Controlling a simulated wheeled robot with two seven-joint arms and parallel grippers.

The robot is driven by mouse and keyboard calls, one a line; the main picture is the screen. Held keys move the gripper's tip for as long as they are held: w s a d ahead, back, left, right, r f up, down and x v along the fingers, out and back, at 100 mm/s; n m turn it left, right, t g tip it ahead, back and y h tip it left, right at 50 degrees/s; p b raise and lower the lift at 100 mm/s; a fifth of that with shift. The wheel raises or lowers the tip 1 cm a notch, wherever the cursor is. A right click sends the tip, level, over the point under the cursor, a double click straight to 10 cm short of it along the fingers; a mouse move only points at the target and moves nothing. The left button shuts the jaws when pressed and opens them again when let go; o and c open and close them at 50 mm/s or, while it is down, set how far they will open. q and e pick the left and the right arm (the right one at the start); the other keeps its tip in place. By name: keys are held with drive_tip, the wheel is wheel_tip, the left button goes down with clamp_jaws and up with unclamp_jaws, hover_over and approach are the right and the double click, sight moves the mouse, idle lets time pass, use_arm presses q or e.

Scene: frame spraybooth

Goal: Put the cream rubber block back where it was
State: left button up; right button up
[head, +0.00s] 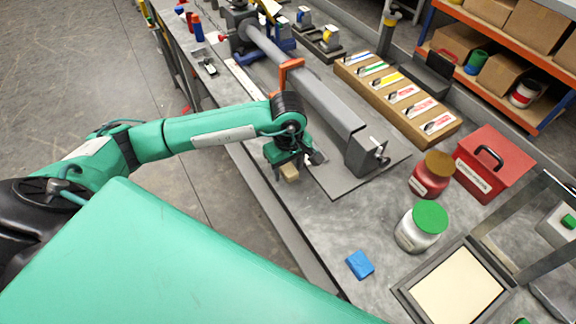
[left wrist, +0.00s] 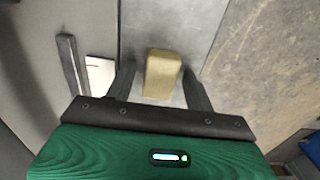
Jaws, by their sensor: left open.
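The cream rubber block (left wrist: 163,72) is a small tan block. In the left wrist view it lies between the two fingers of my left gripper (left wrist: 159,78), with a gap to each finger. In the head view the block (head: 290,172) shows just below my left gripper (head: 287,160), near the bench's front edge. The left gripper is open around the block. Whether the block rests on the bench or touches a finger cannot be told. My right gripper is not in view.
A grey beam (head: 310,90) lies along the bench behind the gripper, with a clamp end on a dark plate (head: 340,178). A blue block (head: 360,265), a green-lidded jar (head: 421,228), a red-brown jar (head: 431,175) and a red box (head: 490,163) stand to the right. Bare bench lies between.

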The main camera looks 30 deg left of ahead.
sight(288, 168)
use_arm(q)
drive_tip(key=shift+r, duration=0.2)
drive_tip(key=shift+w+r, duration=0.1)
drive_tip(key=shift+r, duration=0.25)
wheel_tip(288, 168, up, 11)
drive_tip(key=b, duration=0.3)
